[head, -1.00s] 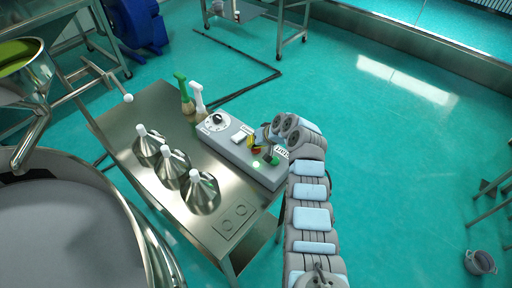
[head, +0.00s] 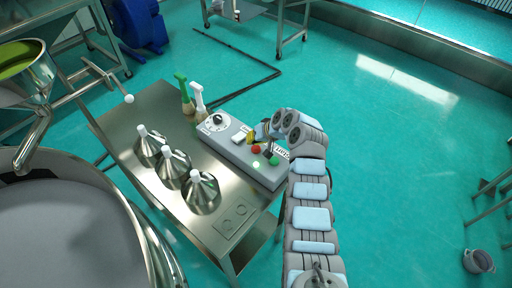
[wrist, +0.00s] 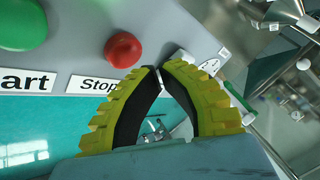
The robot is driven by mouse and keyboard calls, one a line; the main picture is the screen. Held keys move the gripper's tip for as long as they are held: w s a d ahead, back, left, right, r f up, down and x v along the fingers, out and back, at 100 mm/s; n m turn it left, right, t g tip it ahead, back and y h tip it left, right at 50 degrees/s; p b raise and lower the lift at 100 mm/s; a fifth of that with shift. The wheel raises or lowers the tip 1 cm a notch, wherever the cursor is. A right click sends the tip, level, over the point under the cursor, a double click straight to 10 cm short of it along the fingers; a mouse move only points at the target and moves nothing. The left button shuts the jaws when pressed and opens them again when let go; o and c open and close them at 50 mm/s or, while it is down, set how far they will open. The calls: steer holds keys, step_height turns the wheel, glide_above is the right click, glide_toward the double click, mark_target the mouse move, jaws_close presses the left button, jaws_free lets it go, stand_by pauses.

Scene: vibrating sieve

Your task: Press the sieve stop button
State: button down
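The red stop button (head: 256,149) sits on the grey control box (head: 232,151) on the steel table. In the wrist view, the red button (wrist: 123,50) is just left of the fingertips, with a "Stop" label (wrist: 95,85) below it. My gripper (head: 250,138) is beside the button in the head view, on its far left side. In the wrist view my gripper (wrist: 160,71) has yellow fingers with tips brought together and nothing between them. The tips look apart from the button; whether they touch the box is unclear.
The green start button (head: 274,161) is beside the red one. A dial (head: 218,119) and a white switch (head: 239,137) are on the same box. Several steel funnel-shaped vessels (head: 203,190) and two brushes (head: 184,92) stand on the table (head: 140,105).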

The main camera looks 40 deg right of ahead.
mark_target(253, 148)
steer(key=shift+r+p, duration=0.75)
steer(key=shift+r, duration=1.4)
